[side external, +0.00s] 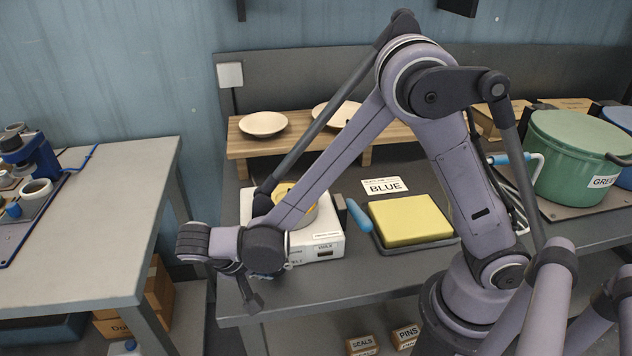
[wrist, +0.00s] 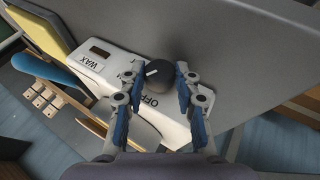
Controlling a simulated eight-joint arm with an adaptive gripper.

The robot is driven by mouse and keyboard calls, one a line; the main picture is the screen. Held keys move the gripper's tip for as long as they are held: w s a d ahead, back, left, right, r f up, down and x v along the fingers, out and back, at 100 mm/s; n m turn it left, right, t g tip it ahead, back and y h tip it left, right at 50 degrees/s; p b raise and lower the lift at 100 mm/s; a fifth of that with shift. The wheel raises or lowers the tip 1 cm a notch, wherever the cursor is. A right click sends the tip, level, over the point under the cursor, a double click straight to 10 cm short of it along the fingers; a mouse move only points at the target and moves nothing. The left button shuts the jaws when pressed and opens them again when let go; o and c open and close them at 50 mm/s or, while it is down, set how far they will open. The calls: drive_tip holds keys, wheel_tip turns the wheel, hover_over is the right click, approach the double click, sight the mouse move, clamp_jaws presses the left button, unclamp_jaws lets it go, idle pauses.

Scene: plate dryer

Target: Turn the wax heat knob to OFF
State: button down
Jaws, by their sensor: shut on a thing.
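The wax heater is a white box (side external: 320,246) on the dark bench, partly hidden behind my arm in the side view. The white box (wrist: 100,62) fills the middle of the wrist view, with a WAX label and an OFF marking. The heat knob (wrist: 157,76) is round and black with a short white mark that lies toward the left finger; OFF is printed just below it in the picture. My gripper (wrist: 160,73) has a finger on each side of the knob and is shut on it. The knob is hidden in the side view.
A yellow block on a dark tray (side external: 375,240) and a blue handle (side external: 358,216) are right of the heater. A BLUE sign (side external: 384,186) lies behind them. A wooden shelf (side external: 240,146) bears plates. A green pot (side external: 570,150) stands far right. Open floor separates the left table (side external: 100,230).

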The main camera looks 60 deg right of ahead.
idle(0.4)
drive_tip(key=c, duration=1)
unclamp_jaws()
drive_tip(key=v, duration=0.7)
drive_tip(key=shift+a+r, duration=0.15)
drive_tip(key=shift+r, duration=0.05)
